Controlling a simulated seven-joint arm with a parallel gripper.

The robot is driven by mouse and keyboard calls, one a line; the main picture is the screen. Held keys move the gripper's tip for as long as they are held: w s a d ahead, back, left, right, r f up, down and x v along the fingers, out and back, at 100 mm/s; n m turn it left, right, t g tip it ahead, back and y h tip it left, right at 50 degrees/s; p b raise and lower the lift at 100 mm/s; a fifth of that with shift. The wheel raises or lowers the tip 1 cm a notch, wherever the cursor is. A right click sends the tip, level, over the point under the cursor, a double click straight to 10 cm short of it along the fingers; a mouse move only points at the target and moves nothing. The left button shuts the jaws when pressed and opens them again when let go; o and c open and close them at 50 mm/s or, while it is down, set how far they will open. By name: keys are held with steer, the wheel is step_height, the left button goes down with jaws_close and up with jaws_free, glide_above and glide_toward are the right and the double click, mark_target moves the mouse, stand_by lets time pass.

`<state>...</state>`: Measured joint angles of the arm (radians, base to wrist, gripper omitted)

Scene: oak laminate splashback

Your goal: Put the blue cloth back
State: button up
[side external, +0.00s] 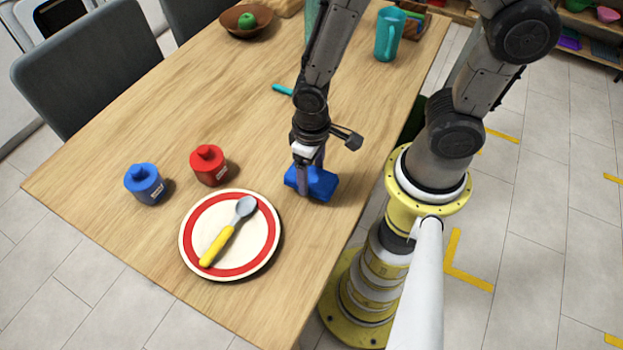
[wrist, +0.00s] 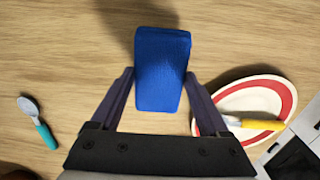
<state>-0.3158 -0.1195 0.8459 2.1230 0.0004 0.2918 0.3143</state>
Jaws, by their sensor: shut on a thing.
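The blue cloth (side external: 317,183) is a folded, block-like bundle at the table's right side, to the right of the plate. In the wrist view the cloth (wrist: 162,68) sits between the two fingers. My gripper (side external: 308,178) points down and is shut on the cloth. The fingers (wrist: 160,88) stand on either side of it in the wrist view. Whether the cloth still touches the table is hard to tell.
A red-rimmed plate (side external: 188,233) holds a yellow-handled spoon (side external: 228,232). A red cup (side external: 208,166) and a blue cup (side external: 145,184) stand left of the gripper. A teal-handled spoon (wrist: 38,122), teal mug (side external: 389,34) and brown bowl (side external: 236,27) are farther back.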

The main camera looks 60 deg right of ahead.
steer(key=shift+f, duration=1.4)
steer(key=shift+f, duration=0.15)
steer(key=o, duration=1.2)
steer(key=shift+c, duration=0.2)
step_height(320, 180, up, 12)
step_height(320, 180, up, 8)
steer(key=t, duration=0.2)
glide_above(311, 176)
steer(key=d, duration=0.3)
steer(key=s+d+r+t, duration=0.3)
steer(key=s+r, duration=0.3)
steer(key=r, duration=0.3)
steer(key=shift+d+t, duration=0.3)
steer(key=shift+d, duration=0.35)
